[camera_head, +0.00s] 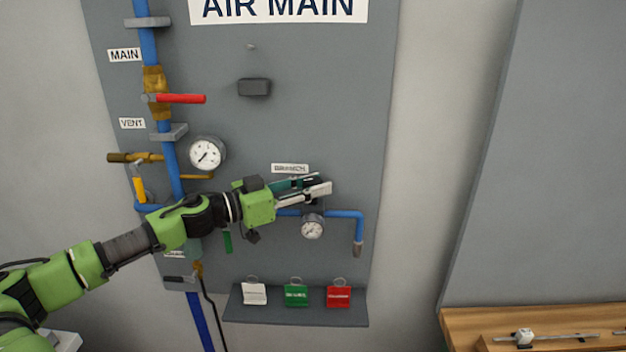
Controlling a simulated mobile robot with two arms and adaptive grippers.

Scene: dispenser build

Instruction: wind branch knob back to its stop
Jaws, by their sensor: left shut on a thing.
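My left gripper (316,188) reaches in from the left and is shut at the branch regulator, just under the BRANCH label (290,169). The branch knob is mostly hidden between and behind the fingers; only a dark part shows by the fingertips. The branch gauge (313,227) hangs just below the gripper, with a white dial. The blue branch pipe (345,213) runs right from there and bends down to a grey end fitting. My right gripper is not in view.
A shelf below holds white, green (296,296) and red tags. A wooden bench (470,322) stands lower right.

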